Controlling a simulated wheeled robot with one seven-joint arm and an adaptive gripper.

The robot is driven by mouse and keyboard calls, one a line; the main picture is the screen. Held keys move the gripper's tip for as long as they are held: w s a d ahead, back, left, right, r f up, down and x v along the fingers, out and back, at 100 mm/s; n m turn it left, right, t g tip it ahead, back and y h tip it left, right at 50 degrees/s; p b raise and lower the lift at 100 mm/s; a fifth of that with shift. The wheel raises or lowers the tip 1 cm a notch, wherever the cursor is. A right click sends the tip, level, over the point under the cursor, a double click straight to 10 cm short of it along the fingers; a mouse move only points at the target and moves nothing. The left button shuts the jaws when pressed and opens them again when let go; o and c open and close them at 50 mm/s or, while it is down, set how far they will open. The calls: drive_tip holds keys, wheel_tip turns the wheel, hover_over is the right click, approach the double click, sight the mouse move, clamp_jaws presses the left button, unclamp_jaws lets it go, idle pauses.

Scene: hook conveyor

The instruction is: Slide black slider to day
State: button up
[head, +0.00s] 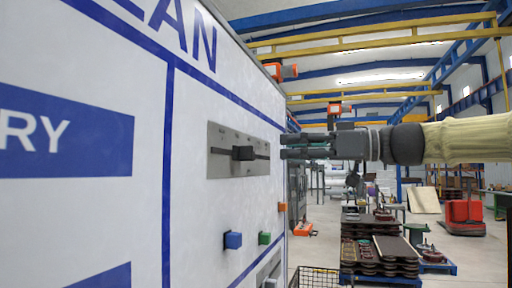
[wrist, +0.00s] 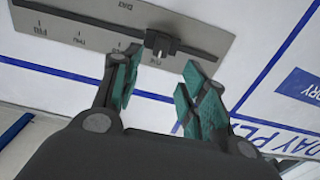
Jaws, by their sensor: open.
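The black slider (head: 243,153) is a small block on a dark horizontal slot in a grey plate (head: 222,138) on the white board. In the wrist view the slider (wrist: 162,43) appears with the plate (wrist: 60,30) upside down. Small labels line the slot, too small to read surely; the one at the top edge may say DAY. My gripper (head: 284,147) is at the plate's right side in the head view, pointing at the board. In the wrist view my gripper (wrist: 163,58) is open and empty, its teal-padded fingers just short of the slider, on either side of it. Contact cannot be told.
The white board (head: 110,45) carries blue lines and blue panels. Below the plate a blue block (head: 232,240), a green block (head: 264,238) and an orange block (head: 282,206) stick out. A wire basket (head: 315,278) stands low beside the board. Stacked pallets (head: 375,245) lie farther off.

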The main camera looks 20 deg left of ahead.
sight(254, 150)
drive_tip(key=a+p, duration=0.3)
drive_tip(key=a, duration=0.6)
drive_tip(key=shift+w+a+f+p, duration=0.1)
drive_tip(key=shift+w+a+p, duration=0.05)
drive_tip(key=shift+p, duration=0.25)
clamp_jaws()
